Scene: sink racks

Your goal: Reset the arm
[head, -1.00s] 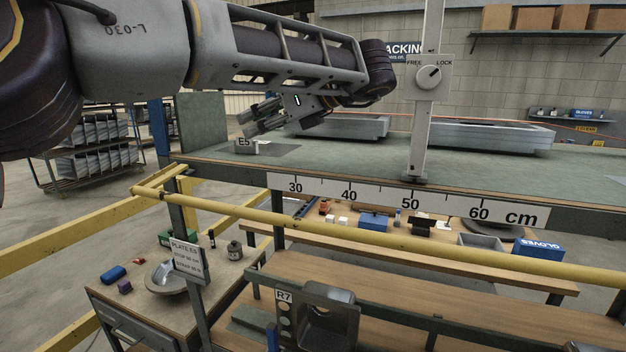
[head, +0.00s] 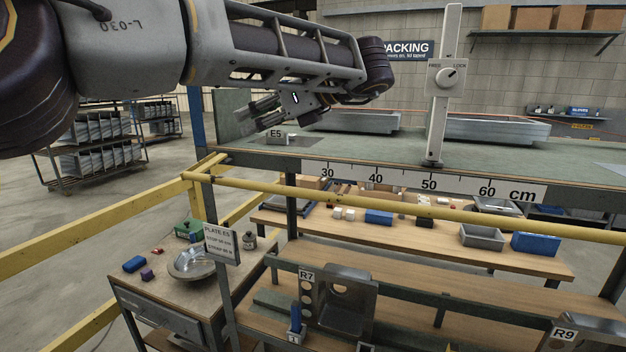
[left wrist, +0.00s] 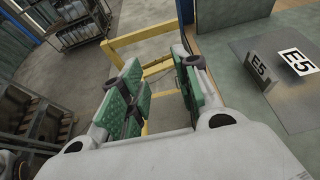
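My left arm (head: 290,55) reaches in from the upper left of the head view. It is raised above the green-topped bench. My left gripper (head: 262,116) hangs near the bench's left end, close to the E5 marker (head: 276,133) in the picture. In the left wrist view, the gripper (left wrist: 160,85) has its green-padded fingers apart with nothing between them. The floor and yellow rail show through the gap. The E5 marker (left wrist: 260,70) stands to the right of the fingers there. My right gripper is not in view.
A yellow rail (head: 400,207) runs along the front of the bench. An upright post with a FREE/LOCK knob (head: 450,77) stands on the bench, with metal trays (head: 490,130) behind. A side table with a metal bowl (head: 190,264) stands lower left. Racks R7 (head: 345,290) and R9 (head: 578,338) are below.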

